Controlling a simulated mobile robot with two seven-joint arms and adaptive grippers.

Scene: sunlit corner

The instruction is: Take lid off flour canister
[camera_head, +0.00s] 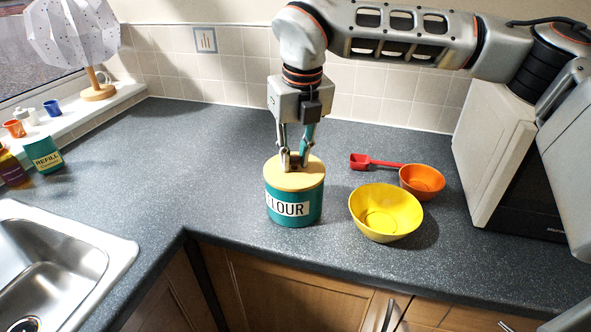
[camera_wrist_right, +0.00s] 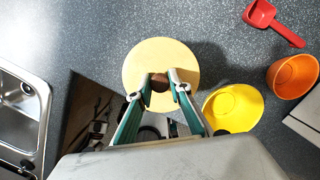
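The flour canister (camera_head: 294,212) is teal with a white label, part-read as "FLOUR", and stands upright on the grey worktop. Its round pale wooden lid (camera_head: 310,178) sits on top; the lid also shows in the right wrist view (camera_wrist_right: 160,52). The lid has a small brown knob (camera_wrist_right: 160,84). My right gripper (camera_head: 291,162) points straight down over the lid. In the right wrist view its fingertips (camera_wrist_right: 161,80) close in on both sides of the knob, and the knob fills the gap between them. My left gripper is in neither view.
A yellow bowl (camera_head: 385,212) stands close right of the canister. Behind it are an orange bowl (camera_head: 422,180) and a red scoop (camera_head: 375,163). A microwave (camera_head: 500,150) is at the right, the sink (camera_head: 70,260) at the left. The worktop left of the canister is clear.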

